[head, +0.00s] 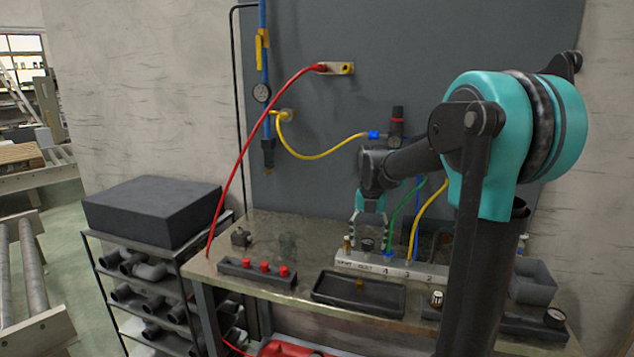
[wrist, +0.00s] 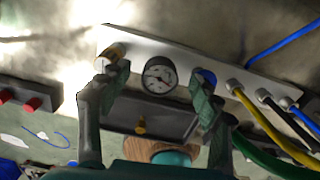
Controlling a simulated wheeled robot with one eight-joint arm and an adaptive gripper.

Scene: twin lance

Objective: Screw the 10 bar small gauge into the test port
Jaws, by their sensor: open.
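A small round gauge (wrist: 160,75) with a white face and dark rim shows in the wrist view at the pale port block (wrist: 225,72), between a brass fitting (wrist: 111,52) and a blue fitting (wrist: 207,77). Its range marking is too small to read, and I cannot tell how far it is seated. My gripper (head: 369,236) is open and points down over the left part of the port block (head: 400,268), near its TEST lettering. In the wrist view the fingers stand on either side of the gauge with gaps. In the head view I cannot make out this gauge.
A black tray (head: 335,303) holding a brass fitting (head: 359,284) lies in front of the block. A rack with red caps (head: 265,267) is to its left. Green and yellow hoses (head: 428,212) rise close to my gripper's right. Another gauge (head: 555,317) lies at the right.

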